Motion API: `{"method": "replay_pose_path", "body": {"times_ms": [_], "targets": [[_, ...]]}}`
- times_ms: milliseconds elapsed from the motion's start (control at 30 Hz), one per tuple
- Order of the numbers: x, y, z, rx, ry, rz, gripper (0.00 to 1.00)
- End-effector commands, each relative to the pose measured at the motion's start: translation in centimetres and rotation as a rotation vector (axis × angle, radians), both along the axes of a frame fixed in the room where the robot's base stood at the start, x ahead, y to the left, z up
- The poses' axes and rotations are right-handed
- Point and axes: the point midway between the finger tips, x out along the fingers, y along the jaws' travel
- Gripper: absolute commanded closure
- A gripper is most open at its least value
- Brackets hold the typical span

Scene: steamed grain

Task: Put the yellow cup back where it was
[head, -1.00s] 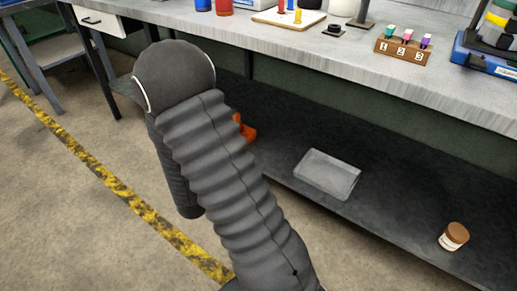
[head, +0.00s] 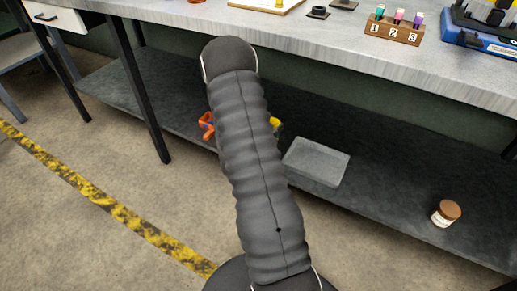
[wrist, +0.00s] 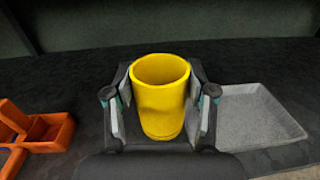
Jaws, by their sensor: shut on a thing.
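The yellow cup (wrist: 161,105) stands upright between the two fingers of my gripper (wrist: 160,110) in the wrist view. The fingers are shut on its sides. The cup's base is partly hidden by my gripper, so I cannot tell whether it touches the dark lower shelf (wrist: 75,75). In the head view, a small yellow patch of the cup (head: 275,126) shows at the right edge of my arm, over the lower shelf (head: 400,185). My arm hides the gripper there.
An orange holder (wrist: 40,135) lies left of the cup; it also shows in the head view (head: 207,125). A grey tray (wrist: 255,115) is close on the right, also in the head view (head: 316,162). The worktop (head: 300,32) overhangs the shelf.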

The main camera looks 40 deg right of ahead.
Motion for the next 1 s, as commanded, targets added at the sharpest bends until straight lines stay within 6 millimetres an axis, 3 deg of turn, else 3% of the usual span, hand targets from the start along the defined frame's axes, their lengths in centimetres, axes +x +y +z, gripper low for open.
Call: {"method": "replay_pose_path", "body": {"times_ms": [133, 267, 700, 1000], "targets": [[-2.1, -2.5, -0.8, -0.001, 0.002, -0.082, 1.0], [-1.9, -3.0, -1.5, -0.001, 0.001, -0.103, 1.0], [6.2, -1.5, -6.4, -0.001, 0.0, -0.101, 1.0], [8.9, -1.1, -8.0, -0.001, 0.001, -0.103, 1.0]]}}
